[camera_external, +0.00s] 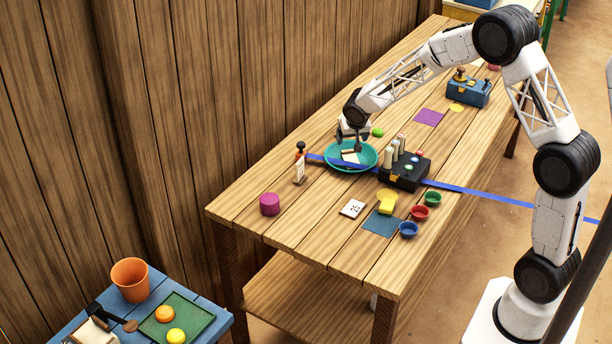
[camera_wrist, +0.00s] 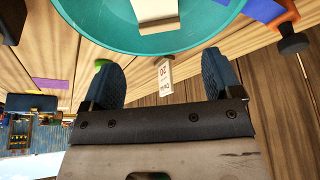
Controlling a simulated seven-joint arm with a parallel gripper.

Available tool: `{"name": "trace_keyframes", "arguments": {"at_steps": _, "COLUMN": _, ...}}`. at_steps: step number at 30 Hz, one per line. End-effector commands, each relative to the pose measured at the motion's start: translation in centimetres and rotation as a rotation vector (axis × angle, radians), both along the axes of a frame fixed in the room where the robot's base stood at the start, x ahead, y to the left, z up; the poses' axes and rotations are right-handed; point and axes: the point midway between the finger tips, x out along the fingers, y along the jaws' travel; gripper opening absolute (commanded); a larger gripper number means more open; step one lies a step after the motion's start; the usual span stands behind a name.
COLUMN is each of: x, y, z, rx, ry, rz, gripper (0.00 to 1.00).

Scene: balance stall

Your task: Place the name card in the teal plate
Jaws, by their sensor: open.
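The teal plate (camera_external: 331,163) lies on the wooden table near its wall side, and its near part fills the top of the wrist view (camera_wrist: 90,25). A cream folded card (camera_external: 350,157), which looks like the name card, lies inside the plate; it also shows in the wrist view (camera_wrist: 157,14), cut off by the top edge. My gripper (camera_external: 355,146) is just above the plate. In the wrist view my gripper (camera_wrist: 160,62) has its two blue fingers wide apart with nothing between them, and the card is beyond the fingertips.
A black box (camera_external: 404,173) with bottles stands right of the plate. A blue strip (camera_external: 465,189) crosses the table and plate area.

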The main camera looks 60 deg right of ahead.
Motion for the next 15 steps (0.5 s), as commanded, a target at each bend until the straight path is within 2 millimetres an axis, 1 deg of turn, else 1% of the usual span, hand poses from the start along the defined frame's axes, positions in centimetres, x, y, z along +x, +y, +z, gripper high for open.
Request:
{"name": "trace_keyframes", "arguments": {"at_steps": 5, "x": -0.6, "y": 0.7, "z": 1.3, "rx": -0.002, "ry": 0.003, "rz": 0.013, "gripper": 0.85}}
{"name": "trace_keyframes", "arguments": {"at_steps": 8, "x": -1.5, "y": 1.7, "z": 2.7, "rx": -0.004, "ry": 0.007, "rz": 0.029, "gripper": 0.85}}
{"name": "trace_keyframes", "arguments": {"at_steps": 11, "x": -2.8, "y": 3.0, "z": 4.5, "rx": -0.006, "ry": 0.015, "rz": 0.052, "gripper": 0.85}}
{"name": "trace_keyframes", "arguments": {"at_steps": 15, "x": -5.2, "y": 5.1, "z": 7.5, "rx": -0.010, "ry": 0.027, "rz": 0.092, "gripper": 0.85}}
